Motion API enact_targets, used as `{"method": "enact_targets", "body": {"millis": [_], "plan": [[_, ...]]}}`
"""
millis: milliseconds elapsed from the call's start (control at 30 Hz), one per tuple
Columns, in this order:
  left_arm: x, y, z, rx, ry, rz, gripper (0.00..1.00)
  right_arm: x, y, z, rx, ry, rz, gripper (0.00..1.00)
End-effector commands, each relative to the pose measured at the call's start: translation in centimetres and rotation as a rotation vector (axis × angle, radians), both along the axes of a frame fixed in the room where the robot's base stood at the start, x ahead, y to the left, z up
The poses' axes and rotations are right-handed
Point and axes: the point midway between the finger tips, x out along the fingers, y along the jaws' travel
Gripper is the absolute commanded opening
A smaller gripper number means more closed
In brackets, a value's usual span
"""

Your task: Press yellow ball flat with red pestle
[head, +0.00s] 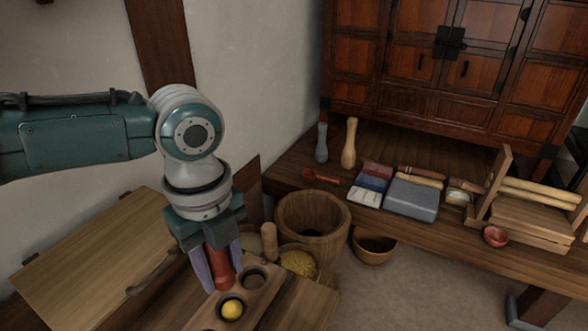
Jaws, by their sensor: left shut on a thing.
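The yellow ball (232,309) sits in a round hollow of a wooden block (262,297) at the bottom of the head view. It looks rounded. My left gripper (217,281) is shut on the red pestle (220,266), which it holds upright, just behind and left of the ball. The pestle's lower end is close to the block; I cannot tell whether it touches it. My right gripper is not in view.
A wooden bucket (325,220), a bowl of yellow grain (299,262) and an upright wooden pestle (269,241) stand close to the right. A brown bowl (374,247) is beyond. The bench (283,173) holds pestles, blocks and a rack.

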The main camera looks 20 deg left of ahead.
Motion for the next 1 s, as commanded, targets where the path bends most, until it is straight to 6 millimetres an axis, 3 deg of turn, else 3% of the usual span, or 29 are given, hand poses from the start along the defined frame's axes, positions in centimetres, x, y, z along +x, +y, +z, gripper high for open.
{"method": "enact_targets", "body": {"millis": [467, 1000], "plan": [[0.0, 0.0, -0.7, 0.000, 0.000, 0.000, 0.00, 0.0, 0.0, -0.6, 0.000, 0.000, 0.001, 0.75], [0.1, 0.0, -5.5, 0.000, 0.002, 0.000, 0.00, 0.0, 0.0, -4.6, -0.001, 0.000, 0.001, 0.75]]}}
